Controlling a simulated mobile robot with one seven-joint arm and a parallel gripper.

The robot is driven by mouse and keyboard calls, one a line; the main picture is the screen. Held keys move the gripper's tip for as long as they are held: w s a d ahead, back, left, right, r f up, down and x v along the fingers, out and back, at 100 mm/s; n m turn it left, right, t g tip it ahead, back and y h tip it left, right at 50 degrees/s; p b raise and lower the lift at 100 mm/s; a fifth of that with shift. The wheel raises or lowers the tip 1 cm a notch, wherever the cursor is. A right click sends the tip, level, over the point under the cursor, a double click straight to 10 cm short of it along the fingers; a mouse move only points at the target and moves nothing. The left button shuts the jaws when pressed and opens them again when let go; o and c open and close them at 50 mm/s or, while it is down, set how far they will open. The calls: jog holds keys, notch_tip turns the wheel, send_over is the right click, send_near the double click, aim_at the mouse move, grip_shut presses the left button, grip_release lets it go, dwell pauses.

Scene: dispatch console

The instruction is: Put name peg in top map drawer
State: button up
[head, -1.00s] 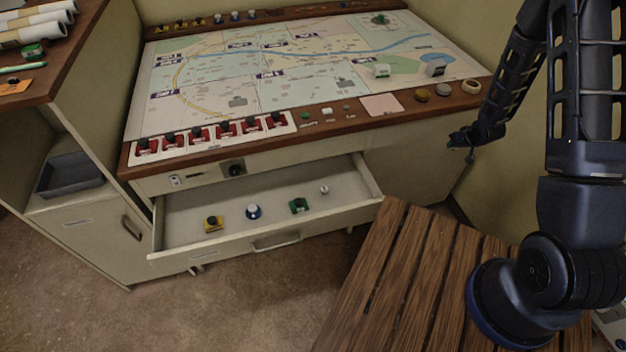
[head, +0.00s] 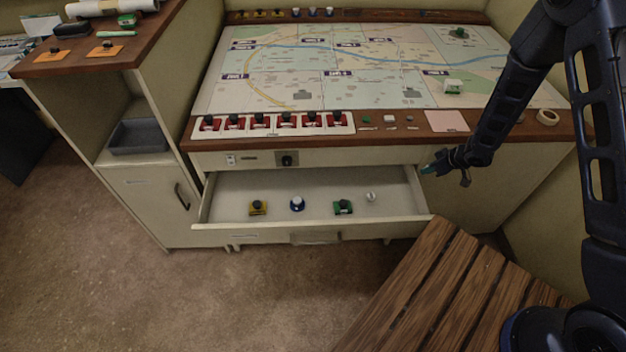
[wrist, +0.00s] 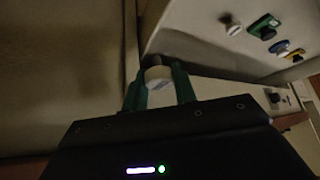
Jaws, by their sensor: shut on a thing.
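My gripper (head: 436,168) is to the right of the open drawer, by its right side wall in the head view. In the wrist view its green fingers (wrist: 159,90) are shut on a small pale round-topped peg (wrist: 157,74). I take this for the name peg; any lettering is unreadable, and the head view is too small to show it clearly. The top map drawer (head: 230,187) is pulled out under the map console. Inside it stand a yellow piece (head: 258,208), a blue and white piece (head: 297,204), a green piece (head: 343,207) and a small white knob (head: 371,197).
The map tabletop (head: 330,70) lies above the drawer, with red switches (head: 285,123) along its front edge. A wooden slatted surface (head: 440,290) stands at the front right, close to the drawer's corner. A grey tray (head: 138,136) sits in the left cabinet. The drawer's back floor is bare.

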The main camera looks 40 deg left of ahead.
jog(key=s+a+n+g, duration=0.2)
jog(key=s+a+n, duration=0.1)
jog(key=s+a, duration=0.85)
notch_tip(320, 180, up, 6)
jog(key=r+n+g+h, duration=0.1)
jog(key=n+g+h, duration=0.15)
jog(key=n, duration=0.45)
send_over(312, 208)
jog(key=w+d, duration=0.2)
jog(key=shift+g+y, duration=0.45)
notch_tip(312, 208, down, 20)
jog(key=shift+a+f, duration=0.1)
jog(key=shift+f, duration=0.05)
jog(key=shift+f, duration=0.1)
jog(key=o, duration=0.9)
jog(key=shift+o, duration=0.2)
jog(key=v, duration=1.2)
